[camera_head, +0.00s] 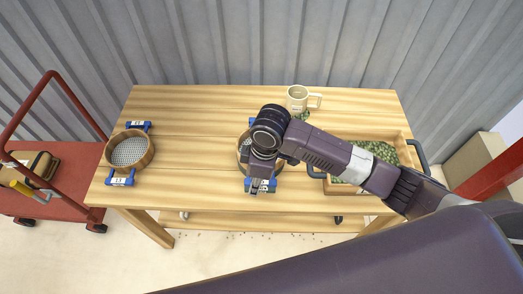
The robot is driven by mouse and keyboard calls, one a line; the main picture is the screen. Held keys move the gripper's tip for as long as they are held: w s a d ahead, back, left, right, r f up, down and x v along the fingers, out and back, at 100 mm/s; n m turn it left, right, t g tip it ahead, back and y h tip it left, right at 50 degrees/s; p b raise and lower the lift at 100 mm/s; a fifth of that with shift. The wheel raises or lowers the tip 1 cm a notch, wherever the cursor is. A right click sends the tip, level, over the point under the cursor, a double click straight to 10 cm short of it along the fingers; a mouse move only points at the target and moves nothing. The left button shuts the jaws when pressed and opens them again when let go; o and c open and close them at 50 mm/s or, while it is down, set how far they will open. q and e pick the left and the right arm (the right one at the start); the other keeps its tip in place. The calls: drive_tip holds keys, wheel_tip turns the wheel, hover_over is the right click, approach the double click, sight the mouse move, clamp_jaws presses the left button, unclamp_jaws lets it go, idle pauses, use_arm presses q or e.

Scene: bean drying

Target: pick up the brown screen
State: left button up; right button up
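A round screen (131,151) with a brown wooden rim, grey mesh and two blue handles lies flat at the left of the table. A second round screen (242,162) with blue handles lies near the middle, mostly hidden under my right arm; its rim looks brownish where it shows. My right gripper (260,185) points down over this middle screen, at its near blue handle. I cannot tell whether its fingers are open or shut, or touch the handle. My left gripper is not in view.
The wooden table (195,160) is clear between the two screens. A cream mug (298,98) stands at the back, with some green beans beside it. A wooden tray (400,141) of green beans lies right, partly behind my arm. A red cart (62,196) stands left.

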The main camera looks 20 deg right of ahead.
drive_tip(key=shift+n+g+h, duration=0.3)
drive_tip(key=shift+n+h, duration=0.3)
drive_tip(key=shift+h, duration=0.2)
drive_tip(key=d, duration=0.1)
drive_tip(key=w+d+r, duration=0.1)
drive_tip(key=d, duration=0.1)
drive_tip(key=w+d+r, duration=0.1)
drive_tip(key=shift+d+r, duration=0.15)
drive_tip(key=shift+r, duration=0.05)
wheel_tip(320, 180, down, 7)
drive_tip(key=shift+s+p, duration=0.1)
drive_tip(key=shift+p, duration=1.1)
drive_tip(key=shift+f, duration=0.3)
drive_tip(key=shift+c, duration=0.6)
clamp_jaws()
